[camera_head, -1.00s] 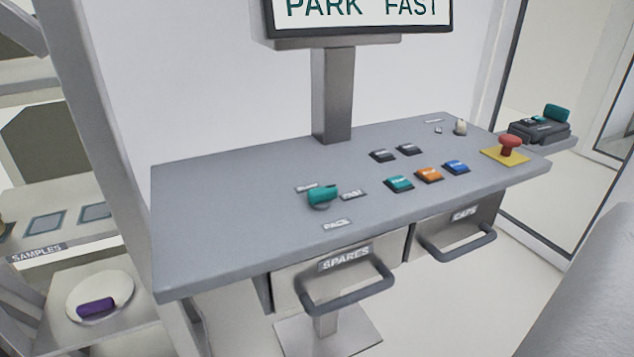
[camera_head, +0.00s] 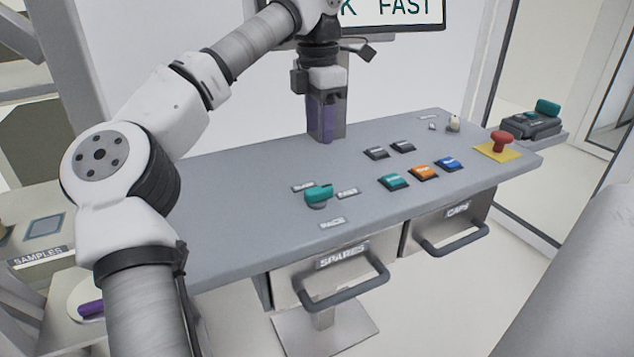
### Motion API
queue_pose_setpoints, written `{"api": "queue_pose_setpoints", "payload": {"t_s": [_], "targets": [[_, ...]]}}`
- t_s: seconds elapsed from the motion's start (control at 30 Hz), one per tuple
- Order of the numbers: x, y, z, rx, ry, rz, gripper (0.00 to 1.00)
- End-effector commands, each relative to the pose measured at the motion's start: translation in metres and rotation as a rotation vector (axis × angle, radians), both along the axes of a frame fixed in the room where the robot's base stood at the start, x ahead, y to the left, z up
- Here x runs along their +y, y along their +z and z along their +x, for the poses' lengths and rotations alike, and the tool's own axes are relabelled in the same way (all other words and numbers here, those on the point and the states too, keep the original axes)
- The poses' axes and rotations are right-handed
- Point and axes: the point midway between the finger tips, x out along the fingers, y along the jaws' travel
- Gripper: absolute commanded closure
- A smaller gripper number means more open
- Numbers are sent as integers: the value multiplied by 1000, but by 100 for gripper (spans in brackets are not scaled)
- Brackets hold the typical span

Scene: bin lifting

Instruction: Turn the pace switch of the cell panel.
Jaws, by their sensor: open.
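The pace switch is a teal knob (camera_head: 318,194) on the grey panel top (camera_head: 240,222), left of the coloured buttons. Small labels sit on both sides of it: a left one (camera_head: 303,187) too small to read surely, and FAST (camera_head: 347,193) on the right. The PACE label (camera_head: 333,222) lies in front of it. The knob's bar lies roughly left to right. My gripper (camera_head: 321,136) is open, pointing down with purplish fingers, in front of the display post. It appears above and behind the knob, apart from it. The gap between its fingers is hard to make out.
The display (camera_head: 408,12) shows FAST, partly hidden by my arm. Teal (camera_head: 394,181), orange (camera_head: 424,172) and blue (camera_head: 449,164) buttons and a red mushroom button (camera_head: 502,141) stand to the right. SPARES (camera_head: 345,272) and CAPS (camera_head: 455,225) drawers hang below.

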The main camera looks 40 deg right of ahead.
Motion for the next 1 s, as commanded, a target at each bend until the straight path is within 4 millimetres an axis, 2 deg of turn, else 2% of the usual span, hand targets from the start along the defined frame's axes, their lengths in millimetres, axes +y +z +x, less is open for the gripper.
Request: {"api": "queue_pose_setpoints", "payload": {"t_s": [0.17,0.5,0.7,0.83,1.0], "targets": [[4,-13,4,-15,10,26,56],[4,-82,2,-9,7,23,56],[3,-116,2,-9,8,21,56],[3,-129,2,-11,7,20,56],[3,-136,2,-12,8,19,56]]}}
